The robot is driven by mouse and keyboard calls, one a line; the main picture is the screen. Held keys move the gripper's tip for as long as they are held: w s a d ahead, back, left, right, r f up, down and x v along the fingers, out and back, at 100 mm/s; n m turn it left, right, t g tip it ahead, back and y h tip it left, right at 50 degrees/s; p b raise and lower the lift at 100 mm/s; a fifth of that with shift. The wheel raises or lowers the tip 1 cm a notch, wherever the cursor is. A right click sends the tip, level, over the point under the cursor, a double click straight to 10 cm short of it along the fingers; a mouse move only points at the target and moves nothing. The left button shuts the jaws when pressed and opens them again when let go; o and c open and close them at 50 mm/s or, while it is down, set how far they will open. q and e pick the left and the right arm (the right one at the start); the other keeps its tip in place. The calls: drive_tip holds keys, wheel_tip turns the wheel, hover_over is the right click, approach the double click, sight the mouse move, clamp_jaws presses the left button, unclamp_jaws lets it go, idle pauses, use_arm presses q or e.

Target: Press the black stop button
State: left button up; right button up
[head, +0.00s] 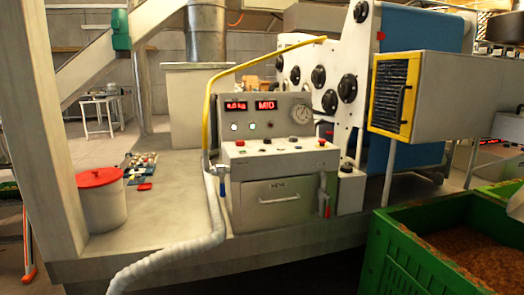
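A grey control console (278,182) stands at the middle of the trailer deck. Its upright panel has two red-lit displays (266,105), small indicator lamps and a round gauge (301,114). The sloping top below carries a row of small controls. A red button (240,143) is at its left and another red one (321,141) at its right. A small dark control (266,140) sits between them; it may be the black stop button, but it is too small to be sure. Neither of my grippers is in view.
A yellow rail (208,110) rises left of the console and bends over it. A grey hose (205,240) runs down its left side. A green crate (400,262) of brown pulp is at the front right. A white bucket with a red lid (100,180) stands left.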

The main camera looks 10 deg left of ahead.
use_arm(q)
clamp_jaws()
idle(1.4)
